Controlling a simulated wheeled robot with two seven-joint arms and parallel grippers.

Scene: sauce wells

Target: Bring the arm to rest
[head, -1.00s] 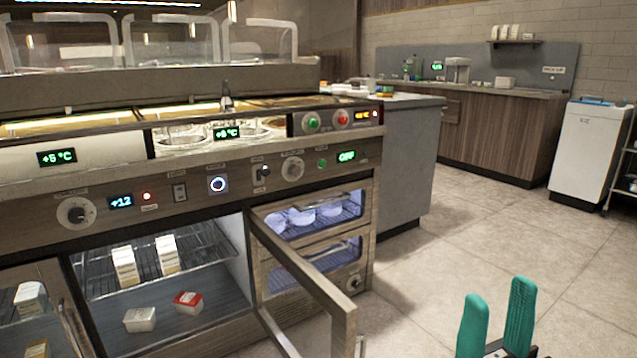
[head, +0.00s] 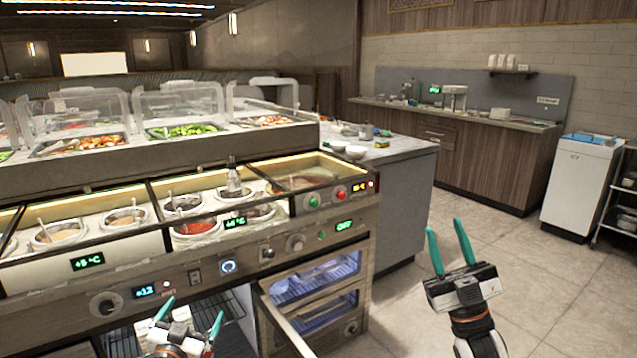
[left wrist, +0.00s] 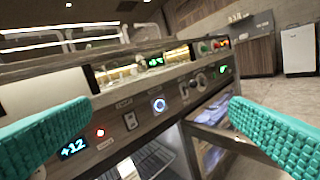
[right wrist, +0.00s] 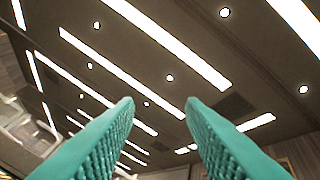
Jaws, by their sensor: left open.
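My left gripper (head: 188,322) is open and empty in front of the counter's control panel, low in the head view. In the left wrist view its two green fingers (left wrist: 140,128) are wide apart with the panel behind them. My right gripper (head: 448,246) is raised over the open floor to the right of the counter, fingers pointing up. In the right wrist view its green fingers (right wrist: 160,105) stand apart with only ceiling and lights between them.
The open cabinet door (head: 284,325) juts out from the counter beside my left gripper. Sauce wells (head: 125,217) sit in the counter top. A grey side counter (head: 405,205) stands behind. The tiled floor (head: 545,285) at right is clear.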

